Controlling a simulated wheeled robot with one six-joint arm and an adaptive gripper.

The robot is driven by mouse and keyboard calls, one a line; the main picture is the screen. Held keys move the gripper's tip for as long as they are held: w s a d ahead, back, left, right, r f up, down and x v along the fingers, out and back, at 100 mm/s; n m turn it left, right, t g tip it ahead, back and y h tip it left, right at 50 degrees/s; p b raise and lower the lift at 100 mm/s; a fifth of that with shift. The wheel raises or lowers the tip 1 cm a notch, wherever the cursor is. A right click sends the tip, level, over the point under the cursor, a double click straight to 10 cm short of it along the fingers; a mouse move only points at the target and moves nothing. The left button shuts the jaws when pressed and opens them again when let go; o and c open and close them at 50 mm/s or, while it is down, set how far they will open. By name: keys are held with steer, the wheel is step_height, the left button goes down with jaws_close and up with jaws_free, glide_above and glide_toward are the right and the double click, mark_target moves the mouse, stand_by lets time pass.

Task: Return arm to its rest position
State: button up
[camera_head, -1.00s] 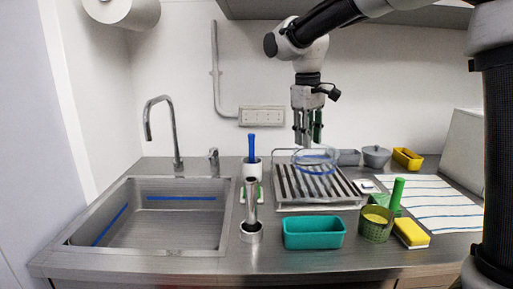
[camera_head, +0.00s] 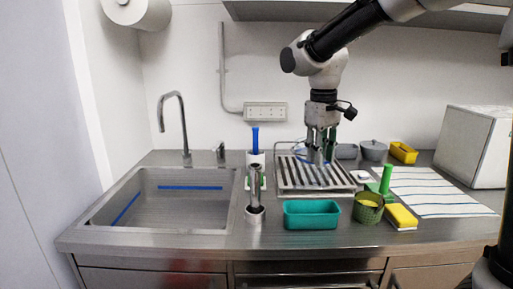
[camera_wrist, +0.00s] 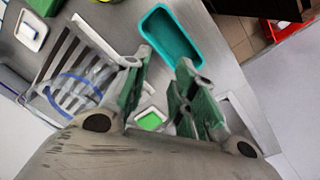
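My arm comes in from the upper right. A clear bowl with a blue rim (camera_wrist: 70,95) sits on the slatted rack, to the left of the fingers in the wrist view. In the head view my gripper partly hides this bowl.
The drying rack (camera_head: 290,177) stands on the steel counter. In front are a teal tub (camera_head: 312,222), a green cup (camera_head: 366,213) and a yellow sponge (camera_head: 401,216). The sink (camera_head: 165,206) is at left. A shelf (camera_head: 285,12) hangs above. A white box (camera_head: 472,148) is at right.

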steer(key=s+d+m+t, duration=0.3)
steer(key=s+d+m, duration=0.3)
steer(key=s+d, duration=1.3)
steer(key=s, duration=0.3)
steer(key=shift+s+d+t+y, duration=0.2)
steer(key=shift+s+t+y, duration=0.1)
steer(key=shift+t, duration=0.1)
steer(key=shift+f, duration=0.1)
